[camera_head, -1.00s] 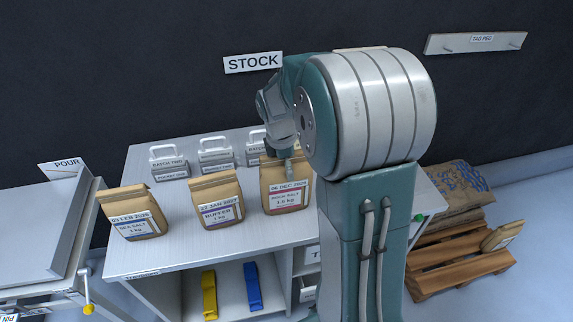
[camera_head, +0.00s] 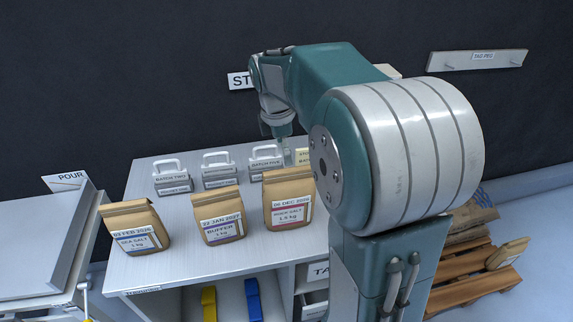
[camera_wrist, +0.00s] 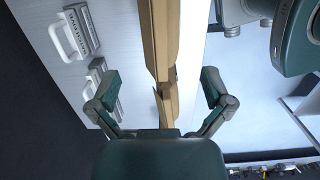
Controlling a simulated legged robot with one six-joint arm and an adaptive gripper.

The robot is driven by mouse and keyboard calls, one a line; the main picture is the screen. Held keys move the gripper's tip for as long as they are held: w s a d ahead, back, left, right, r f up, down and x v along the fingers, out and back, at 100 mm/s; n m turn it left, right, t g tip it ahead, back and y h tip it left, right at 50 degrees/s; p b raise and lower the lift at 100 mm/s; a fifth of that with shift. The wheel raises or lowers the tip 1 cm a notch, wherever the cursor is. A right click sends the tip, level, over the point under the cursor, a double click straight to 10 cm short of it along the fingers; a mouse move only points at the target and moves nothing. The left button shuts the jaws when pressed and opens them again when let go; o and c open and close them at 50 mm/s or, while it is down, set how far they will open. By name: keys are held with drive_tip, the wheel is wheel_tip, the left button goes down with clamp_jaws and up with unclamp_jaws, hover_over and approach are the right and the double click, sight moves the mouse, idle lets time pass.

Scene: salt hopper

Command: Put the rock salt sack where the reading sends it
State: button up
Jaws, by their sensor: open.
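The rock salt sack (camera_head: 288,200) is a tan paper bag with a red-banded label reading 1.5 kg. It stands upright at the right end of a row on the white bench (camera_head: 175,258). The buffer sack (camera_head: 218,219) and the sea salt sack (camera_head: 135,228) stand to its left. My gripper (camera_head: 284,148) is above and behind the rock salt sack, apart from it. In the wrist view my gripper (camera_wrist: 161,88) is spread open, with tan sack tops (camera_wrist: 160,40) seen below between the fingers. I cannot tell each sack apart there. No reading shows clearly.
Several grey handled batch weights (camera_head: 219,172) stand behind the sacks. A pour station (camera_head: 40,235) is at left. A wooden pallet (camera_head: 470,285) with sacks is at right. A yellow block (camera_head: 209,303) and a blue block (camera_head: 254,299) are under the bench. A tag peg rail (camera_head: 478,60) is on the wall.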

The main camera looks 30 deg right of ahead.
drive_tip(key=shift+a+r, duration=0.15)
drive_tip(key=shift+r, duration=0.5)
drive_tip(key=s+a+m+t, duration=0.3)
drive_tip(key=s+a+m, duration=0.2)
drive_tip(key=s+m, duration=0.2)
drive_tip(key=s+a+r+m+t+y, duration=0.1)
drive_tip(key=s+a+m+t, duration=0.2)
drive_tip(key=s, duration=0.9)
drive_tip(key=a+m, duration=0.3)
drive_tip(key=m, duration=0.1)
drive_tip(key=shift+s+a+m, duration=0.2)
drive_tip(key=shift+s+m, duration=0.1)
drive_tip(key=shift+m, duration=0.1)
